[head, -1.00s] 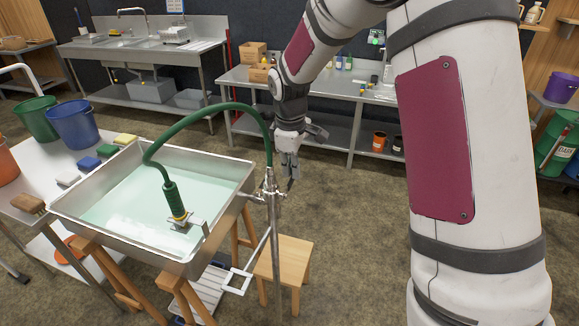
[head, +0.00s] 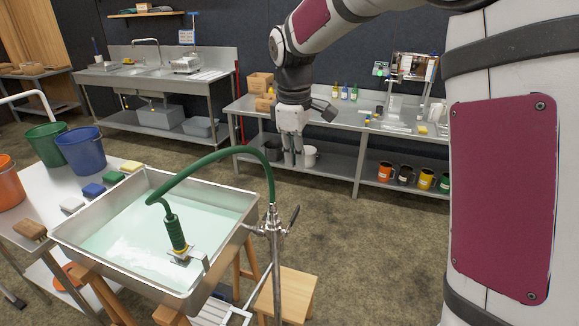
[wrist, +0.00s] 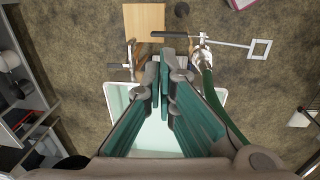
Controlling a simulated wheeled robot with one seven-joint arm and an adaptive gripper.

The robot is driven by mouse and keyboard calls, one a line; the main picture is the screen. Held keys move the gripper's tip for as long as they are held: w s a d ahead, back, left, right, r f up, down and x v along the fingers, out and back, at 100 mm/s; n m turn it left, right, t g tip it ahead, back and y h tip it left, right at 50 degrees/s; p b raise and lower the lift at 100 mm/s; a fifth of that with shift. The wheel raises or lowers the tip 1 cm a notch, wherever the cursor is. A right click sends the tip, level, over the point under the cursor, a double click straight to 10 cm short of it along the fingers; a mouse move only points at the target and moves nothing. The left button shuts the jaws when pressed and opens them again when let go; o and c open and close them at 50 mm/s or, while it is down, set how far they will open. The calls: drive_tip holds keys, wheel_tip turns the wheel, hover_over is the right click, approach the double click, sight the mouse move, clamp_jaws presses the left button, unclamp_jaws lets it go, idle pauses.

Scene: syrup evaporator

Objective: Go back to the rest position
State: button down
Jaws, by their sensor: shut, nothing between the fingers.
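My gripper (head: 293,160) points down in the head view, above and behind the metal tap stand (head: 276,225), with clear air around it. In the wrist view my gripper (wrist: 162,62) is shut, its fingertips together with nothing between them. Below it in the wrist view are the tap stand (wrist: 201,58), the green hose (wrist: 222,115) and the steel evaporator pan (wrist: 217,97). The hose (head: 215,158) arches from the stand to a nozzle over the pan (head: 226,222) of pale liquid in the head view. My gripper touches none of these.
A wooden stool (head: 289,297) stands beside the stand. A side table (head: 30,212) at left holds buckets and sponges. A steel bench (head: 345,146) with bottles and cans runs along the back. Open floor (head: 360,240) lies between pan and bench.

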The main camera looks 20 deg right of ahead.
drive_tip(key=s+r+m+t, duration=0.2)
drive_tip(key=s+r+m, duration=0.45)
drive_tip(key=s, duration=0.75)
drive_tip(key=s+m+t, duration=0.2)
drive_tip(key=s+m, duration=0.2)
drive_tip(key=s, duration=1)
drive_tip(key=shift+d+t+y, duration=0.3)
drive_tip(key=shift+t, duration=0.1)
